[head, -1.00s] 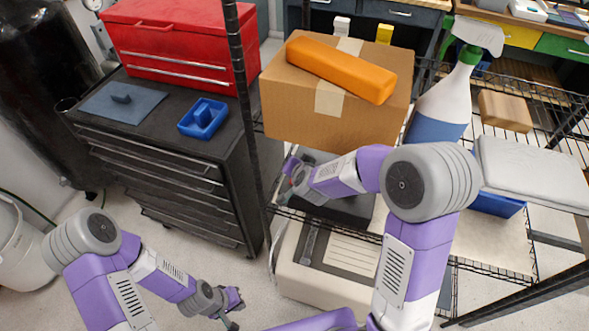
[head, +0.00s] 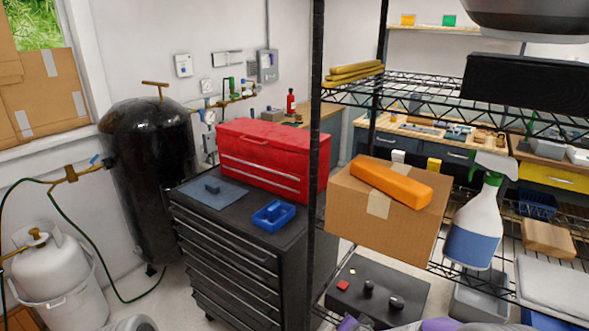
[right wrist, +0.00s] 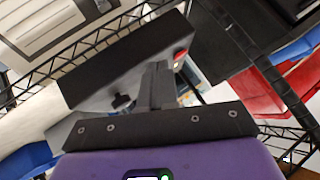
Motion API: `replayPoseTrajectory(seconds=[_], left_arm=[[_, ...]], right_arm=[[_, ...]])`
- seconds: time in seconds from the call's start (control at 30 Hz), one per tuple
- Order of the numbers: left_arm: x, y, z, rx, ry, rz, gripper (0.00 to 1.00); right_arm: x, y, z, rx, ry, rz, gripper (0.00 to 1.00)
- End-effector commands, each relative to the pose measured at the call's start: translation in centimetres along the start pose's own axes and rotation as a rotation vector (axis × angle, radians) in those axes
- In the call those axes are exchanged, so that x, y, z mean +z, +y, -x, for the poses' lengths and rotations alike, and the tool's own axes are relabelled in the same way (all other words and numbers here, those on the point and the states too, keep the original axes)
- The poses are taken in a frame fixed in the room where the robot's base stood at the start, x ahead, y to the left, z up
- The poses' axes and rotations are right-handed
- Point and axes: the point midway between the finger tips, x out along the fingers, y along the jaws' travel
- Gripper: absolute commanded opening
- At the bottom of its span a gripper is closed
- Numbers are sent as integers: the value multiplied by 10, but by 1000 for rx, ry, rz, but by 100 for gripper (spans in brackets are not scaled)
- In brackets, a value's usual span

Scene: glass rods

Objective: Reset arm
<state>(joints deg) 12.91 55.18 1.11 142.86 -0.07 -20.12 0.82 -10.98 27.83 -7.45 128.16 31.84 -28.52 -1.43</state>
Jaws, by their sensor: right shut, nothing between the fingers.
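My right gripper (right wrist: 158,72) shows in the right wrist view as two dark fingers pressed together, with nothing between them. Behind it is a black box (right wrist: 105,75) with a knob and a red button. In the head view the black box (head: 385,283) sits on the lower rack shelf. Purple and grey parts of my right arm show at the bottom edge there. Only a grey rounded part of my left arm shows at the bottom left; my left gripper is out of view.
The wire rack's black post (head: 315,150) stands left of the shelves. A cardboard box (head: 383,215) bears an orange bar (head: 391,182), beside a spray bottle (head: 474,232). A black drawer cabinet (head: 225,245) carries a red toolbox (head: 272,160) and a blue tray (head: 273,216).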

Motion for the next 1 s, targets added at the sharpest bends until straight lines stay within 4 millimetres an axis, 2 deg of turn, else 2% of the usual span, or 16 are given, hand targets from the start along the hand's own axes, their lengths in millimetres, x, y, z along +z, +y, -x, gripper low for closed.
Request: replayPoseTrajectory(seconds=[0.03, 0.27, 0.37, 0.5, 0.63, 0.7, 0.8, 1.0], left_arm=[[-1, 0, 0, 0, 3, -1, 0], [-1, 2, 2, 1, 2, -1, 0], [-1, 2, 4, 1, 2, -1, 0], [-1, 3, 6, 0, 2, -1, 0], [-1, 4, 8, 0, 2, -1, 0], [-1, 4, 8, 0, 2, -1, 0], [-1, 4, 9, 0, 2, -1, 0], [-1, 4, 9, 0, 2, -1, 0]], right_arm=[[14, 11, -6, 17, -36, 17, 0], [86, 56, -18, 62, -226, 109, 0], [129, 81, -16, 77, -344, 151, 0], [206, 120, 1, 83, -568, 201, 0], [263, 142, 28, 60, -747, 225, 0], [282, 149, 40, 48, -811, 229, 0], [296, 152, 50, 33, -859, 233, 0], [299, 153, 53, 28, -872, 235, 0]])
